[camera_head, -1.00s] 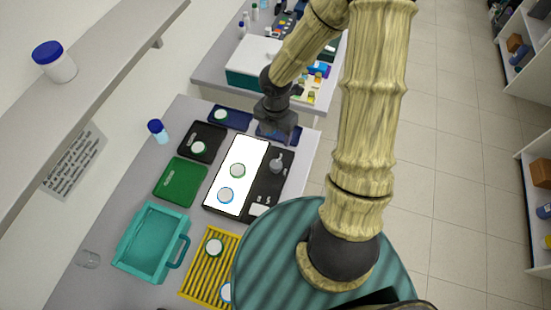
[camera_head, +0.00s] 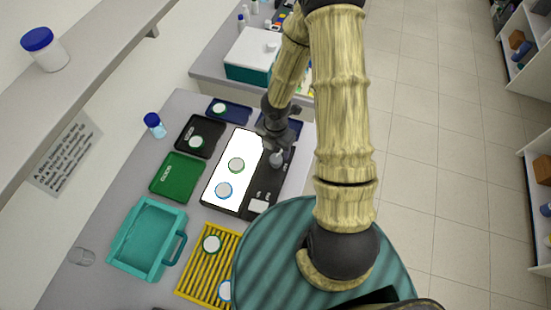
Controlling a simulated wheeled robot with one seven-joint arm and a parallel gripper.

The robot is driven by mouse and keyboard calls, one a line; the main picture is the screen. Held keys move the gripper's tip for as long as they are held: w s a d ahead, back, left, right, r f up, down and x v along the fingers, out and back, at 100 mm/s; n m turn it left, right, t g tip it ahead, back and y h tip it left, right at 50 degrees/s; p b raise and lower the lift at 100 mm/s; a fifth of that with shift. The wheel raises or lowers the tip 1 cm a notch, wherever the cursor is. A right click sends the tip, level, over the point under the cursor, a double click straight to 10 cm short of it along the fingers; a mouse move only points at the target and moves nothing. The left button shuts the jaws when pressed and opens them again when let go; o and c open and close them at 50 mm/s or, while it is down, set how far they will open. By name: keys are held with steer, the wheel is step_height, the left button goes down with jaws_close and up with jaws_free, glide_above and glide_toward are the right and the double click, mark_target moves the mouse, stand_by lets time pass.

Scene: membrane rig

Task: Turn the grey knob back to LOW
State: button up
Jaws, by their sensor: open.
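The grey knob (camera_head: 276,159) stands on the black control strip (camera_head: 262,188) along the right side of a rig with a lit white panel (camera_head: 229,187). My gripper (camera_head: 275,147) is at the upper end of the strip, pointing down, just above or at the knob. Its jaws are open. They partly cover the knob's far side, and I cannot tell whether they touch it. The LOW marking is too small to read.
A black tray (camera_head: 209,149) and a green tray (camera_head: 166,188) lie left of the rig. A teal tub (camera_head: 117,252) and a yellow ribbed rack (camera_head: 188,290) are nearer. A blue-capped bottle (camera_head: 155,128) stands by the wall. A shelf (camera_head: 95,75) overhangs the left side.

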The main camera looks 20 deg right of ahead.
mark_target(276, 159)
step_height(276, 159, down, 6)
steer(key=b, duration=0.2)
steer(key=shift+r+b, duration=0.1)
steer(key=shift+b, duration=0.25)
steer(key=c, duration=1)
